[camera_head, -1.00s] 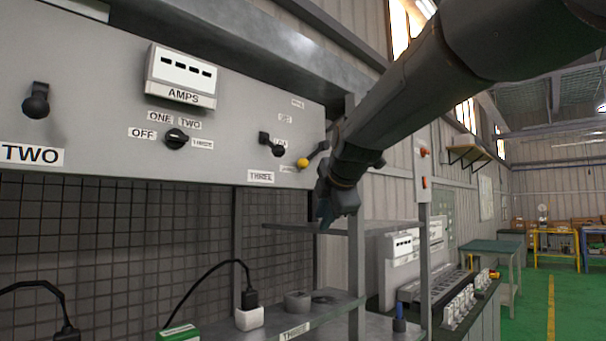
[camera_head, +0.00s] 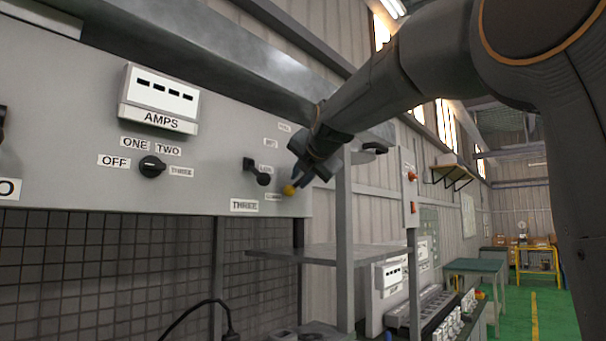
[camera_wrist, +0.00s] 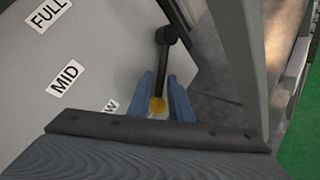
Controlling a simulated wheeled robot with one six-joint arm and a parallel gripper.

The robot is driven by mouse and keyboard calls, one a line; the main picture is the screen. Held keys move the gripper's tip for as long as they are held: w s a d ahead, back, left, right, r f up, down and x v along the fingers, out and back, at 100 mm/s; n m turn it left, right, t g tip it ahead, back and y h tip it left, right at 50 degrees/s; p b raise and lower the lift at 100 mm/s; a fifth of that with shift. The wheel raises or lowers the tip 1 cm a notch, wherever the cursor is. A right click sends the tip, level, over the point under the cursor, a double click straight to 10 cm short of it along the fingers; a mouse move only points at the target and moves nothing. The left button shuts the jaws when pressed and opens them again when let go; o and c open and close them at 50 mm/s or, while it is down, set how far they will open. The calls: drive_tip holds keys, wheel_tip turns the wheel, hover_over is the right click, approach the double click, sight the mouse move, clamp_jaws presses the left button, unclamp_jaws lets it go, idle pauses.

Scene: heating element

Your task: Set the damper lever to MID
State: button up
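The damper lever is a dark arm with a yellow knob (camera_head: 289,189) at the right end of the grey panel. In the wrist view its dark arm (camera_wrist: 165,52) runs from the pivot at the top down to the yellow knob. The labels FULL (camera_wrist: 49,14), MID (camera_wrist: 66,77) and a partly hidden LOW (camera_wrist: 109,107) lie left of it. The knob is nearest LOW. My gripper (camera_wrist: 160,90) has its two blue fingers on either side of the knob, apart. I cannot tell whether either finger touches it. In the head view my gripper (camera_head: 297,180) is at the knob.
Left along the panel are a dark switch (camera_head: 257,172), a rotary knob (camera_head: 152,167) and the AMPS meter (camera_head: 160,98). A grey post (camera_head: 345,250) and a shelf (camera_head: 300,254) stand close below and right of my gripper. Green floor is open at the far right.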

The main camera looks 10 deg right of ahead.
drive_tip(key=shift+w+f, duration=0.15)
drive_tip(key=shift+w, duration=0.25)
drive_tip(key=shift+c, duration=0.5)
clamp_jaws()
